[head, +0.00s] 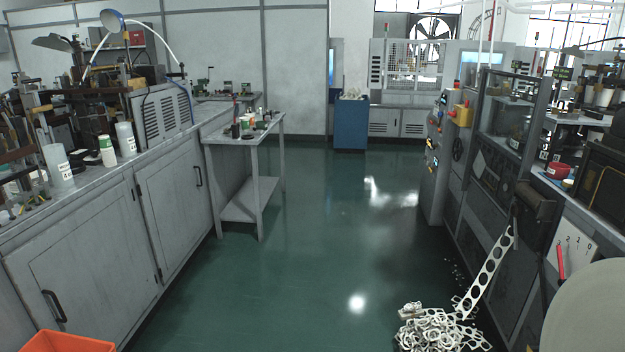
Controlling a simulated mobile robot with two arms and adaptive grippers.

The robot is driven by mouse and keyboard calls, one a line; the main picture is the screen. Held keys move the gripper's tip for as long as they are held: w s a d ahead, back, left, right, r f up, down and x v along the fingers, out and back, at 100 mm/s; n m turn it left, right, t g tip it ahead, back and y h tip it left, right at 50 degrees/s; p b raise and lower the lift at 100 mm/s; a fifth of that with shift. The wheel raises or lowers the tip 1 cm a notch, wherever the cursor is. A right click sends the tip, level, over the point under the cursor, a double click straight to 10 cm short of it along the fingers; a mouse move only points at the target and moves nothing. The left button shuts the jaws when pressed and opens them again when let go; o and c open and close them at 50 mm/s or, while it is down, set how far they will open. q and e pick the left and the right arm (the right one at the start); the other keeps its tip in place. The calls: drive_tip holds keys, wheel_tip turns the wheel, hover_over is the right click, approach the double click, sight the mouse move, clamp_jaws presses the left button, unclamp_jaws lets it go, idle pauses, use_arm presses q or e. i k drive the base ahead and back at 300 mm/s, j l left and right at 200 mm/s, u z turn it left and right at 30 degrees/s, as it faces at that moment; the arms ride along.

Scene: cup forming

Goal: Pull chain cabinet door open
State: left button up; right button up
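Neither of my grippers is in view. A long grey cabinet runs along the left side. Its near door (90,272) is shut and has a black handle (54,306) low on the left. Low grey cabinet doors (398,122) stand shut at the back wall. I see no chain or label that tells which one is the chain cabinet.
An orange bin (62,341) stands at the bottom left, near the cabinet. A grey table (222,139) stands beyond the cabinet. Scrap strip (436,330) is heaped on the floor by the machine (480,150) at right. The green floor (300,240) between is clear.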

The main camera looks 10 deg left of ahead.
sight(169, 189)
drive_tip(key=i+u, duration=0.15)
drive_tip(key=i, duration=0.55)
drive_tip(key=i+u, duration=0.1)
drive_tip(key=i, duration=0.6)
drive_tip(key=i+l+u, duration=0.15)
drive_tip(key=i, duration=0.55)
drive_tip(key=i+z, duration=0.1)
drive_tip(key=i, duration=2.05)
